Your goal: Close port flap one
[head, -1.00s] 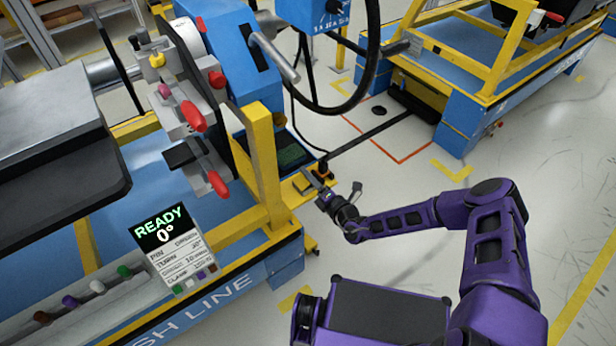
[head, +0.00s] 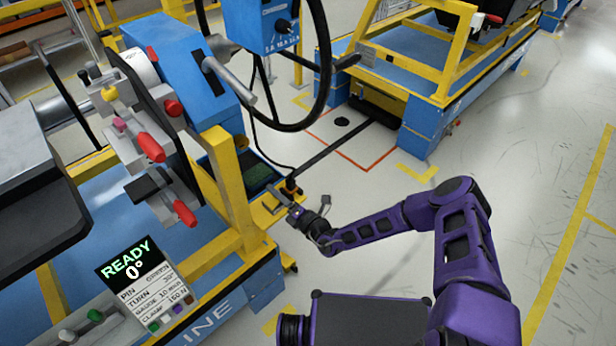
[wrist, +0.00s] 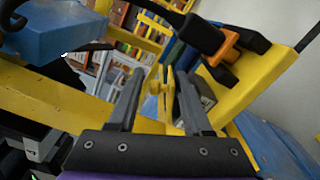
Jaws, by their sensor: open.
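I cannot pick out a port flap for certain in either view. A blue and yellow workstation (head: 228,195) with a clamp fixture stands at the left of the head view. The fixture carries red-tipped handles (head: 150,147) and a dark block (head: 146,186). My gripper (head: 308,206) is just right of the yellow frame, low beside a small black and orange part (head: 290,186). In the wrist view my gripper (wrist: 160,78) shows two spread fingers with nothing held between them. Yellow bars and a black and orange part (wrist: 228,46) lie beyond the fingers.
A display (head: 128,262) reads READY 0°. Another blue and yellow stand (head: 425,120) is at the back right. The floor (head: 540,200) to the right is open.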

